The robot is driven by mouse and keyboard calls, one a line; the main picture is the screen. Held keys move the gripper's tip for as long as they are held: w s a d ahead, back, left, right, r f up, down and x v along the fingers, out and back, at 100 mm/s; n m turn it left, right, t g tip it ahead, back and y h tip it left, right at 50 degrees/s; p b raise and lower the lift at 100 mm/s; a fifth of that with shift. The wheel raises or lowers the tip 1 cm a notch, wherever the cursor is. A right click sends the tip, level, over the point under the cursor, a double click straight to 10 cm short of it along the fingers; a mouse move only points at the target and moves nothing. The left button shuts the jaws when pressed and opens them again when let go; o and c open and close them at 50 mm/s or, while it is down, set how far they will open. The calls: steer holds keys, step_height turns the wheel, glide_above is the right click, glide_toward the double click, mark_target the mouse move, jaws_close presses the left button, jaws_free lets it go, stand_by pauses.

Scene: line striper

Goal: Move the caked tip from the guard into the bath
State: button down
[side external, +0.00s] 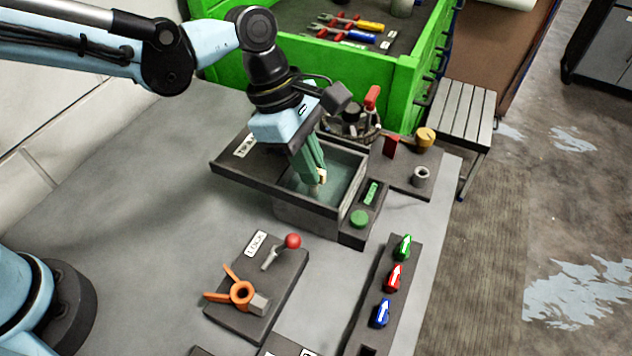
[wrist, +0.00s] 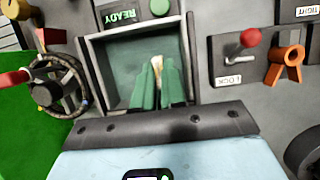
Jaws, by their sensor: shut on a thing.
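My gripper (side external: 318,178) has green fingers pointing down inside the open top of the bath (side external: 308,217), a grey box with greenish liquid or floor inside. The fingers are shut on a small pale, beige tip (side external: 322,175), taken to be the caked tip. In the wrist view the tip (wrist: 157,61) shows between the fingertips, with the bath's wall (wrist: 88,68) around them. I cannot tell whether the tip touches the liquid. An orange ring-shaped piece with prongs (side external: 242,293), possibly the guard, sits on the plate labelled LOCK, with no tip visible in it.
A red-knobbed lever (side external: 292,241) stands on the LOCK plate. A green button (side external: 359,218) and READY display (side external: 371,193) adjoin the bath. A rack (side external: 388,283) holds green, red and blue arrow-marked tips. A handwheel (wrist: 55,85) and red lever stand behind the bath.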

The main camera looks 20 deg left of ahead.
steer(key=shift+f, duration=1.9)
stand_by(0.9)
steer(key=c, duration=0.9)
jaws_free()
steer(key=shift+s, duration=0.1)
steer(key=shift+c, duration=0.4)
steer(key=shift+r, duration=0.2)
steer(key=shift+o, duration=0.5)
steer(key=shift+a+r, duration=0.15)
steer(key=shift+r, duration=0.1)
steer(key=v, duration=0.6)
